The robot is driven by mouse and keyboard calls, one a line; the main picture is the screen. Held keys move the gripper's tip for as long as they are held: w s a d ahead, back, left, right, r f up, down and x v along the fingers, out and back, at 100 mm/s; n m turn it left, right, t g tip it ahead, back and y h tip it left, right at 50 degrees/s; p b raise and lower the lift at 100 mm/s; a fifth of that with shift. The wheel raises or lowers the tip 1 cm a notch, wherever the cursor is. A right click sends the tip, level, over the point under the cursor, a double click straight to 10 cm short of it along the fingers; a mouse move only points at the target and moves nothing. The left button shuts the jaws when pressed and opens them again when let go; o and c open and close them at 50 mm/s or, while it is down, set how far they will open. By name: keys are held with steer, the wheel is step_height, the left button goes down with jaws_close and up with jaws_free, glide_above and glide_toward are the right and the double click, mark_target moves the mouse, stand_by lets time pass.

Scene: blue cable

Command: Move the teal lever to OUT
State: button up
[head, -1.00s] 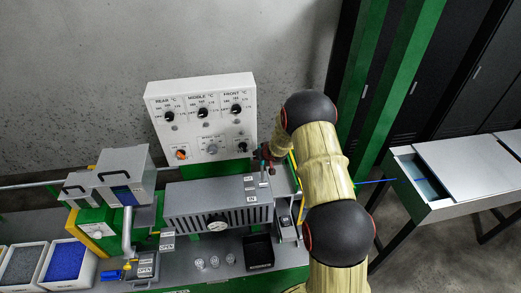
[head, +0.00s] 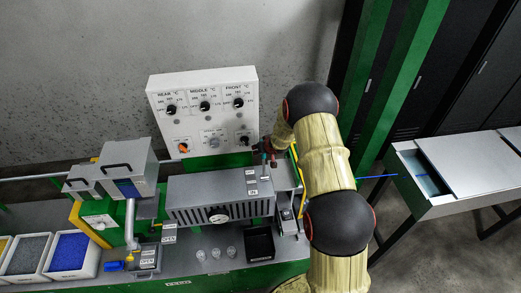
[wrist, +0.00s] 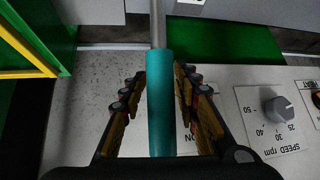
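The teal lever (wrist: 160,105) fills the middle of the wrist view as a thick teal sleeve on a grey rod. The two fingers of my gripper (wrist: 160,95) stand on either side of the sleeve, with their tips close to it. Whether the pads touch or press on it cannot be told. In the head view, my gripper (head: 269,151) is small and dark with red parts, beside the right end of the slotted grey box. Small IN and OUT style labels (head: 251,182) are on that box; their words are hard to read.
A white control panel (head: 205,115) with knobs stands behind. The slotted grey box (head: 218,200) lies to the left, with a black tray (head: 260,243) in front. A speed knob (wrist: 276,110) shows right of the gripper. A yellow rail (wrist: 25,55) is at the left.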

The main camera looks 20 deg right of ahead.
steer(key=shift+o, duration=0.3)
steer(key=v, duration=1.2)
